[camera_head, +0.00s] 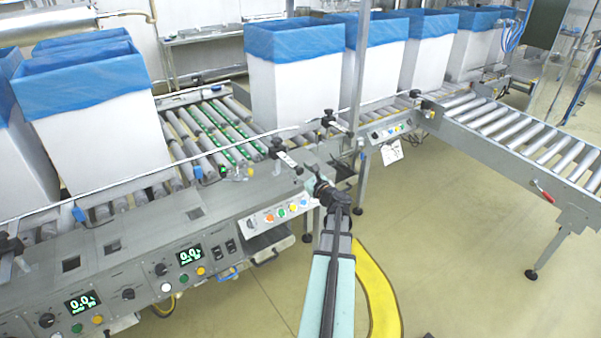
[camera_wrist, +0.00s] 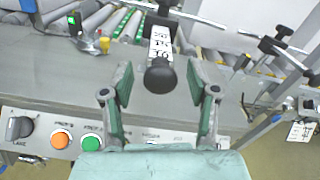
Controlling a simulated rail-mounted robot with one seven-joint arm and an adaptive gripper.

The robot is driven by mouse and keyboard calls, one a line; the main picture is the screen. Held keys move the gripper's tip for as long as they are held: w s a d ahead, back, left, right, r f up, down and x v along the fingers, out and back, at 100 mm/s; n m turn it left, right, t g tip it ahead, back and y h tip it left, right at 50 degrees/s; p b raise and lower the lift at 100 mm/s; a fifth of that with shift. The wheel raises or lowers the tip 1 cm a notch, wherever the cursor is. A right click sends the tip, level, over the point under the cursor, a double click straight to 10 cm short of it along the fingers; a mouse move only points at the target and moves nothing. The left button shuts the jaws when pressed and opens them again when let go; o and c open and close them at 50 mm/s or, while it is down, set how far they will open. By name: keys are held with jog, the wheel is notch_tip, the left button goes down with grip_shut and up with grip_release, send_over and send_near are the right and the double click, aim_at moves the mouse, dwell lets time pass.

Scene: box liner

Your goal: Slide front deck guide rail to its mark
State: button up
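The front deck guide rail (camera_head: 240,142) is a long thin bar along the front of the roller deck, in front of the boxes. Near it a dark clamp carries a white scale plate with black marks (camera_head: 287,158). In the wrist view the plate (camera_wrist: 160,45) ends at a round black knob (camera_wrist: 160,76). My gripper (camera_wrist: 160,88) is open, with one finger on each side of the knob and visible gaps to it. In the head view my gripper (camera_head: 318,186) is at the deck's front edge; its fingers are small there. Which mark is the target cannot be told.
White boxes with blue liners (camera_head: 292,90) stand along the conveyor. A control panel with coloured buttons (camera_head: 282,212) sits below the deck edge. Another dark clamp (camera_head: 333,122) and an upright post (camera_head: 358,80) are close by. A side roller conveyor (camera_head: 510,140) extends right.

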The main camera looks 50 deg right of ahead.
jog(key=v, duration=1.2)
dwell(0.4)
